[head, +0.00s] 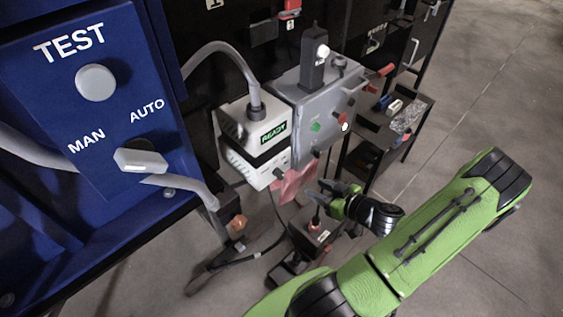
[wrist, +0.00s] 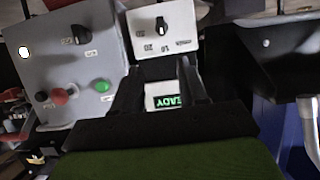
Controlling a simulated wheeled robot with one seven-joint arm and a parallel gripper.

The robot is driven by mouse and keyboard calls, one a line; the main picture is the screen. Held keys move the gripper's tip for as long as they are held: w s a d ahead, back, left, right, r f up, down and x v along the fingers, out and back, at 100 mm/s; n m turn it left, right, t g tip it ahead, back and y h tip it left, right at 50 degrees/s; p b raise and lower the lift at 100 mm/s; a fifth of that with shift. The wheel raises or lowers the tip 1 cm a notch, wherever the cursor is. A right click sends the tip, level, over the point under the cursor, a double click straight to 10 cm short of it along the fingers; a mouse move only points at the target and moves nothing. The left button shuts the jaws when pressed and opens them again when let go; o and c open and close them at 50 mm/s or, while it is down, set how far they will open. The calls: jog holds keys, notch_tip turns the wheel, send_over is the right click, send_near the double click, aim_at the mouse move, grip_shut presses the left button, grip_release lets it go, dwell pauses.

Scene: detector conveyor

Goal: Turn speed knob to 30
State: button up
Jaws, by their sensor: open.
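The speed knob (wrist: 162,26) is a black dial on a white box (wrist: 185,42) in the wrist view, with small numbers including 20 and 10 beside it. The number it points to is too blurred to read. In the head view the white box (head: 252,168) stands below a green READY display (head: 273,133), which also shows between my fingers in the wrist view (wrist: 168,100). My gripper (head: 326,194) is open and empty, to the right of and slightly below the box in the head view. In the wrist view my gripper (wrist: 160,80) has its fingers apart, and the knob lies beyond their tips.
A grey control box (head: 318,108) with buttons adjoins the white box. A pink tag-like piece (head: 290,185) hangs near the box's front. A blue TEST panel (head: 60,60) is at left. A dark shelf (head: 378,128) with small items is behind. Open floor lies at right.

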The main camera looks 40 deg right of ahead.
aim_at(283, 174)
jog(key=x, duration=0.7)
jog(key=b+x, duration=0.1)
jog(key=x, duration=0.7)
jog(key=shift+w+a+r, duration=0.1)
jog(key=shift+a, duration=0.1)
grip_shut()
